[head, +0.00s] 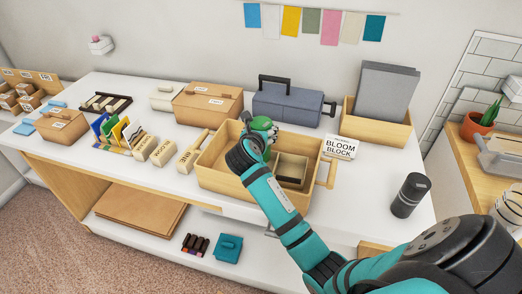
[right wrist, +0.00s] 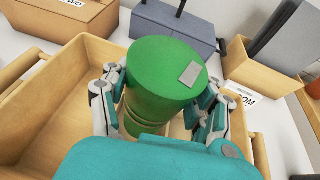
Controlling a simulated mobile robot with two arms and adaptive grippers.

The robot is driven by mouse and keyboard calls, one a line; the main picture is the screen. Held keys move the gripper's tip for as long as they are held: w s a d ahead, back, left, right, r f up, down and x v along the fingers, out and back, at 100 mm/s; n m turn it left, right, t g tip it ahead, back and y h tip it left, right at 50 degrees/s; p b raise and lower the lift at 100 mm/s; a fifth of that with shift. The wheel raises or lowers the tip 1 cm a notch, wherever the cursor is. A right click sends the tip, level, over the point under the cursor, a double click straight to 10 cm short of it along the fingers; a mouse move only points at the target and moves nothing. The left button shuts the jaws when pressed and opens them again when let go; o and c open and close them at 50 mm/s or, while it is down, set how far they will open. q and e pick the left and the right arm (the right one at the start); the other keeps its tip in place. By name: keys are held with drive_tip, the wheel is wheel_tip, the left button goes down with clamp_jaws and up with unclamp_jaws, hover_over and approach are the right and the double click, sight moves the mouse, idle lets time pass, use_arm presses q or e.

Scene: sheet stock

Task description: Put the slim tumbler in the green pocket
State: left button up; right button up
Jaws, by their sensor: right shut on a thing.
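My right gripper (head: 262,130) is shut on a green cylinder (right wrist: 165,75) with a small grey patch on its top. It also shows in the head view (head: 262,123), above the open wooden box (head: 238,183). I cannot tell whether the green cylinder touches the box. A slim dark cylinder (head: 410,194), tumbler-like, stands upright at the table's right, apart from my gripper. A rack of coloured upright sheets, one of them green (head: 117,131), stands at the left; I cannot tell whether it is a pocket. My left gripper is not in view.
A smaller tan compartment (head: 291,166) sits in the box's right part. A "BLOOM BLOCK" sign (head: 340,148) stands behind it. A grey-blue toolbox (head: 287,105), a cardboard box (head: 207,102) and a wooden file box (head: 377,128) line the back. White tabletop is clear around the dark cylinder.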

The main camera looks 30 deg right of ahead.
drive_tip(key=shift+f, duration=2.55)
drive_tip(key=o, duration=1.4)
drive_tip(key=shift+f, duration=0.2)
drive_tip(key=shift+r, duration=0.15)
drive_tip(key=v, duration=1.2)
drive_tip(key=shift+b, duration=0.45)
